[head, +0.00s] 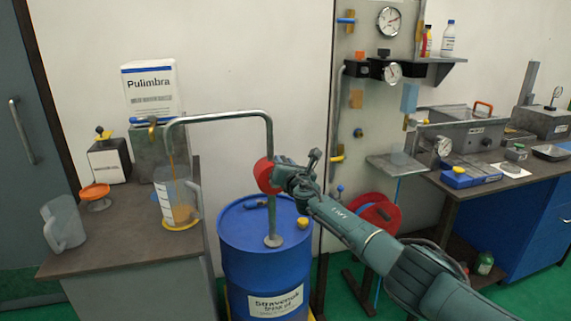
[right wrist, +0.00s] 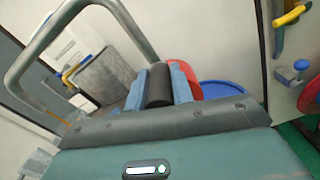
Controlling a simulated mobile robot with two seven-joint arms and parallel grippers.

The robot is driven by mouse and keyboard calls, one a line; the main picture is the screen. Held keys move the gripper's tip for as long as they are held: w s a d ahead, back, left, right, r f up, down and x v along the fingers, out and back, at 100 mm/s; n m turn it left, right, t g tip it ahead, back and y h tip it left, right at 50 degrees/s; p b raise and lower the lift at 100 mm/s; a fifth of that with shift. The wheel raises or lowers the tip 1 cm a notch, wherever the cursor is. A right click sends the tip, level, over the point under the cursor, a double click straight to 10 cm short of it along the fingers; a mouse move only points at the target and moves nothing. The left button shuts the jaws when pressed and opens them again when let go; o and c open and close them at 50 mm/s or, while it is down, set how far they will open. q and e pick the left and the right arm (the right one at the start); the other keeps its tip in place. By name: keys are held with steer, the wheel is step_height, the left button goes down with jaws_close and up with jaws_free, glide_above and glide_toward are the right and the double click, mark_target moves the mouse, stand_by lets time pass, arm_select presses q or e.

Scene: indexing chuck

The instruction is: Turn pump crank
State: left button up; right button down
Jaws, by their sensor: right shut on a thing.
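The blue drum (head: 240,228) stands on the floor with a metal pump pipe (head: 269,140) rising from its lid. The red round part of the pump crank (head: 263,175) sits on the pipe above the lid. My right gripper (head: 282,174) reaches it from the right. In the right wrist view its two blue-grey fingers are shut on the dark cylindrical crank handle (right wrist: 159,85). The pipe bends left over a clear measuring jug (head: 165,205) holding some amber liquid. A thin amber line shows between the spout and the jug. My left gripper is out of view.
A grey bench on the left carries an empty-looking grey jug (head: 62,222), an orange dish (head: 95,193) and a white Pulimbra box (head: 150,88). A gauge panel (head: 350,120) and red reel (head: 380,212) stand right of the drum. A cluttered workbench (head: 460,185) is further right.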

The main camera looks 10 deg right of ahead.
steer(key=c, duration=1.2)
jaws_free()
steer(key=shift+a, duration=0.4)
steer(key=shift+d, duration=0.15)
steer(key=shift+s+d+r+p, duration=0.15)
steer(key=shift+s+p, duration=0.3)
steer(key=shift+p, duration=0.3)
arm_select(q)
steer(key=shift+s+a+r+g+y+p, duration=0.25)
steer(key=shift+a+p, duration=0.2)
steer(key=shift+p, duration=0.65)
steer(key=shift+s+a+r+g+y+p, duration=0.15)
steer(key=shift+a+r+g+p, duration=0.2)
steer(key=shift+p, duration=0.7)
arm_select(e)
steer(key=s, duration=1.2)
steer(key=shift+s, duration=0.1)
